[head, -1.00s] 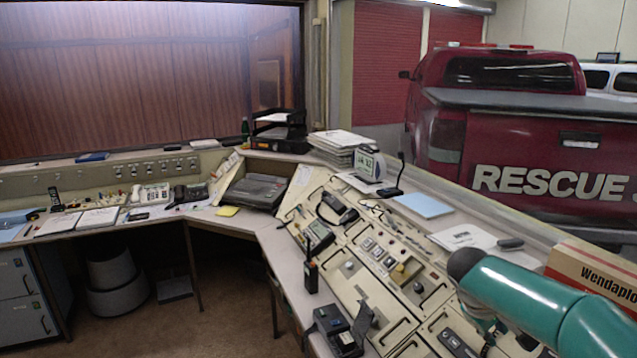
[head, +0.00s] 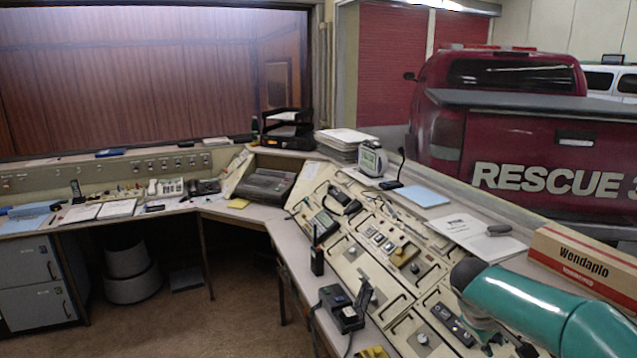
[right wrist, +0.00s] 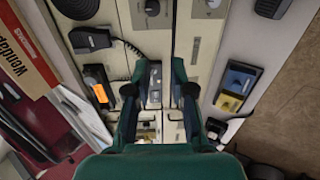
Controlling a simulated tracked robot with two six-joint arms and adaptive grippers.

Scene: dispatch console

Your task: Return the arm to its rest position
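My right arm (head: 540,305), a teal tube with a dark rounded joint, comes in from the lower right in the head view, over the right part of the sloping console. Its gripper is mostly hidden under the arm there. In the right wrist view my right gripper (right wrist: 158,95) points down at the console with its two dark-tipped fingers spread apart. It is open and holds nothing. A grey switch unit (right wrist: 154,82) on the panel shows between the fingers, and whether they touch the panel cannot be told. My left gripper is not in view.
The console (head: 398,330) carries a charger unit (head: 345,310), a handheld radio (head: 317,258) and a desk clock (head: 372,158). A Wendaplo box (head: 590,262) stands close behind my right arm. A handset with a coiled cord (right wrist: 90,40) lies near the gripper. Floor (head: 235,320) is open at left.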

